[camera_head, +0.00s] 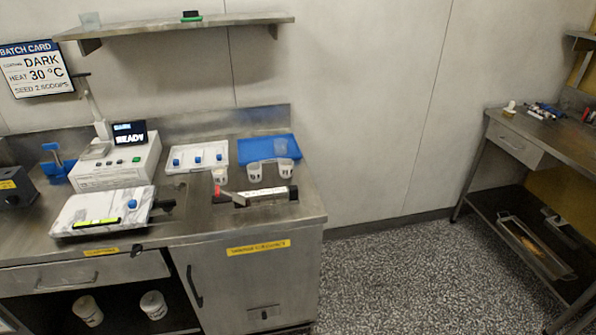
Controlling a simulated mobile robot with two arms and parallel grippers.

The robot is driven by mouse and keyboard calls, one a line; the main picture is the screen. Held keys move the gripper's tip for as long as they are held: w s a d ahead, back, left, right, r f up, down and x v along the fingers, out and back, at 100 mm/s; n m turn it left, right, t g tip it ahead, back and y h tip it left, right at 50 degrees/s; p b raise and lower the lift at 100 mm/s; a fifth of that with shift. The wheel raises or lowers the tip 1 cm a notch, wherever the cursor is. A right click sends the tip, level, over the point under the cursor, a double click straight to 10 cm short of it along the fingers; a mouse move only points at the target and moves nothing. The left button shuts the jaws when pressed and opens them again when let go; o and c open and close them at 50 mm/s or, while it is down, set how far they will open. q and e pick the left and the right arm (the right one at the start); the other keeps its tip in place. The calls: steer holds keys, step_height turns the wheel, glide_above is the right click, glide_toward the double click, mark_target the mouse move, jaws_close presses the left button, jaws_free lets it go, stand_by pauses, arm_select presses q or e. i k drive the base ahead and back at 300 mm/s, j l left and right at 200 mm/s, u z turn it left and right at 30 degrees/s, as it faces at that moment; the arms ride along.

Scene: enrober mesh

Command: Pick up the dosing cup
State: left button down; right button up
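Several small translucent cups stand at the right of the steel counter, and I cannot tell which is the dosing cup. A left cup (220,177), a middle cup (254,172) and a right cup (286,169) form a row in front of the blue tray (246,152). Another clear cup (280,147) appears on the blue tray. A further translucent container (91,20) stands on the wall shelf. Neither of my grippers is in view.
A tool with a black handle (292,193) lies just in front of the cups. A white machine (118,163) with a "READY" display, a white tray (197,157) with blue knobs and a marbled slab (100,211) stand left. The speckled floor (400,270) is clear.

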mark_target(219, 173)
steer(key=l+u, duration=0.2)
steer(key=l, duration=0.65)
steer(key=i+l+u, duration=0.1)
steer(key=i+l, duration=0.15)
steer(key=i+l+u, duration=0.15)
steer(key=l, duration=0.3)
steer(key=i+l+u, duration=0.1)
steer(key=i+l, duration=0.2)
